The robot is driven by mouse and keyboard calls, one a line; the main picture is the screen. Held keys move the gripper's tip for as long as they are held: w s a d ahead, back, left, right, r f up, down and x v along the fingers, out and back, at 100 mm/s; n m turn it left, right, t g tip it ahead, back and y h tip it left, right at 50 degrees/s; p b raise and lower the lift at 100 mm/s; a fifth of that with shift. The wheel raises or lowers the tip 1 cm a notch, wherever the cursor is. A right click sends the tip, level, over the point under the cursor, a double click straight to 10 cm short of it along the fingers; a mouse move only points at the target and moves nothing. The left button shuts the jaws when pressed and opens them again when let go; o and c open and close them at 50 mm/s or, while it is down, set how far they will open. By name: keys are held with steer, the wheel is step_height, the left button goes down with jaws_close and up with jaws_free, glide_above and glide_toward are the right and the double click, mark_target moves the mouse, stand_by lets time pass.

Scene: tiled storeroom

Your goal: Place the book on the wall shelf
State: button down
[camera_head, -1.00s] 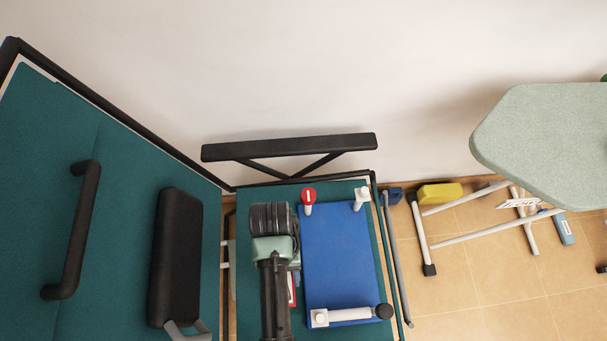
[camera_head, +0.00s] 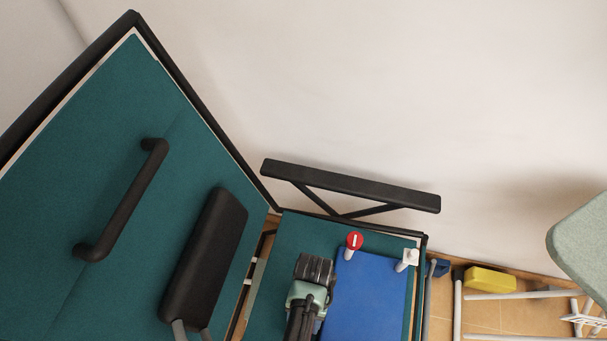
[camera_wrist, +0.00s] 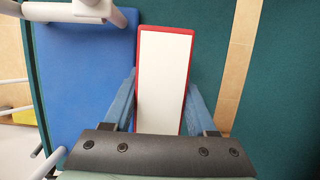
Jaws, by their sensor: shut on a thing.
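The book (camera_wrist: 163,75) shows edge-on in the wrist view, with a red cover around white pages. My gripper (camera_wrist: 162,100) is shut on it, with a blue finger on each side of it. In the head view my gripper (camera_head: 315,270) is over the teal surface, left of a blue board, and the book is largely hidden under it. The wall shelf (camera_head: 350,186) is a narrow black ledge with slanted braces on the pale wall, beyond and slightly right of my gripper. Its top looks empty.
A large teal panel (camera_head: 110,180) with a black handle (camera_head: 122,200) stands left. An ironing board (camera_head: 585,250) and yellow object (camera_head: 490,279) are at right. Wall above the shelf is clear.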

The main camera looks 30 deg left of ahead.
steer(key=shift+c, duration=1)
jaws_free()
steer(key=shift+f, duration=0.15)
steer(key=p+v, duration=0.2)
steer(key=v, duration=1)
steer(key=shift+r+p, duration=0.2)
steer(key=shift+p, duration=0.2)
